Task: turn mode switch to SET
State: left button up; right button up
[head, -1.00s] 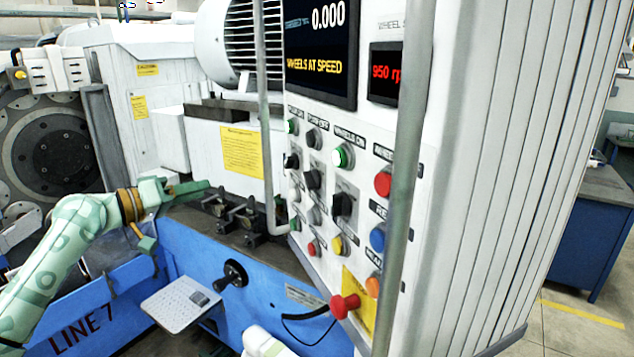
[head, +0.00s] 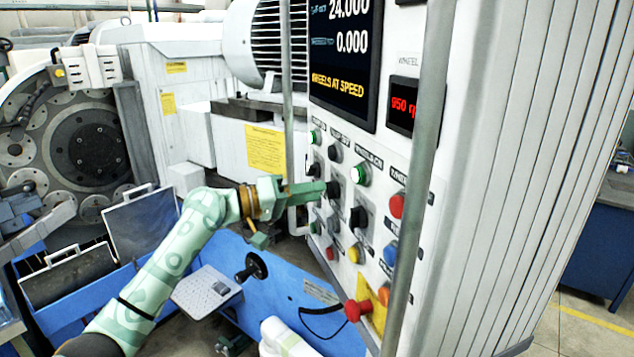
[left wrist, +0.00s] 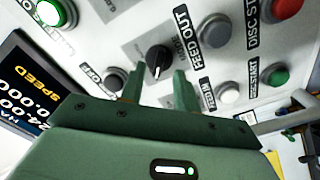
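A black rotary switch (left wrist: 158,58) with a white pointer mark is in the middle of the left wrist view. My left gripper (left wrist: 154,88) is open, with one green finger on each side of the switch's near edge; contact cannot be made out. In the head view my left gripper (head: 322,190) reaches the control panel (head: 455,220) from the left and partly hides the knobs there. Another black knob (head: 358,217) sits to the right. My right gripper is not identifiable.
A grey vertical post (head: 424,150) stands before the panel, and a thinner pipe (head: 288,100) at its left. Near the switch are the FEED OUT button (left wrist: 214,31), a FEED IN button (left wrist: 228,92) and a lit green button (left wrist: 57,12). A red mushroom button (head: 356,310) protrudes below.

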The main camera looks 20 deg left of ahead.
pick_arm(q)
jog(key=shift+x, duration=0.95)
jog(key=shift+s, duration=0.1)
grip_shut()
jog(key=shift+d+f+m+b, duration=0.1)
jog(key=shift+m+b, duration=4.8)
jog(key=shift+b, duration=1.75)
